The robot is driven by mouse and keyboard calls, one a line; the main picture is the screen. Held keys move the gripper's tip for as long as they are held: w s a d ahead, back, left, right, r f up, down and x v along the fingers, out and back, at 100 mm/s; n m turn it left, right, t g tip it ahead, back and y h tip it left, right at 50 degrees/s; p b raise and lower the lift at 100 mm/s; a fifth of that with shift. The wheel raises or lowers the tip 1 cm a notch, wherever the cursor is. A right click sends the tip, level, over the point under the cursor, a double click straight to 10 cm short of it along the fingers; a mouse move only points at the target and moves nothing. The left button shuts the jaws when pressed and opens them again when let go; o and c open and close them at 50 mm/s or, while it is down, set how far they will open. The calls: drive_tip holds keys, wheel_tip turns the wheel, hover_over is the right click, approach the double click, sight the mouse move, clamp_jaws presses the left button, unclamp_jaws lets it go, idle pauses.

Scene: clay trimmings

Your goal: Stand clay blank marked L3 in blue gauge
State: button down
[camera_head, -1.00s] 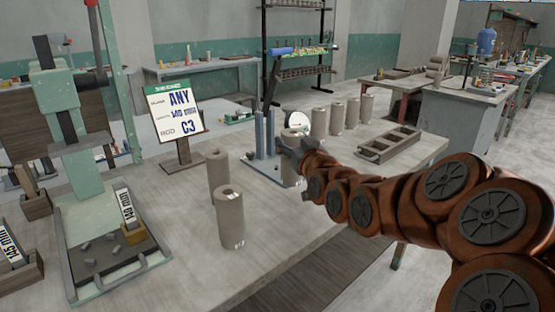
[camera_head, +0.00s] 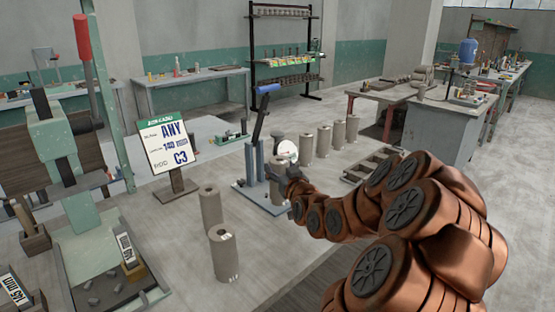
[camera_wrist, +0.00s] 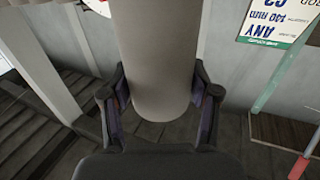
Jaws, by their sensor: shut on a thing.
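My gripper (camera_head: 284,180) is shut on a grey clay blank, a smooth cylinder (camera_wrist: 157,60), which stands between both fingers in the wrist view. In the head view this blank is partly hidden by my gripper and shows at the blue gauge. The blue gauge (camera_head: 250,165) has upright posts, a flat blue base, a lever with a blue handle and a white round dial. I cannot tell whether the held blank touches the base. No L3 mark is readable on it.
Two blanks (camera_head: 211,208) (camera_head: 223,255) stand at the front left; the nearer has small marks. Several more stand in a row behind the gauge (camera_head: 325,140). A sign (camera_head: 168,147) reads ANY, 140 and C3. A green press (camera_head: 75,185) stands left, a slotted tray (camera_head: 362,170) right.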

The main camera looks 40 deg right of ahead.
drive_tip(key=shift+w+d+r+p, duration=0.1)
drive_tip(key=shift+w+d+p, duration=0.3)
drive_tip(key=shift+w+p, duration=0.25)
drive_tip(key=w+d+f+p, duration=0.2)
drive_tip(key=w+d+f, duration=0.2)
drive_tip(key=w+d, duration=0.1)
drive_tip(key=shift+w+f+p, duration=0.25)
drive_tip(key=shift+w+p, duration=0.1)
drive_tip(key=shift+p, duration=0.05)
drive_tip(key=shift+d+f+b, duration=0.15)
drive_tip(key=shift+f+b, duration=0.05)
drive_tip(key=shift+b, duration=0.1)
drive_tip(key=shift+c, duration=1.3)
unclamp_jaws()
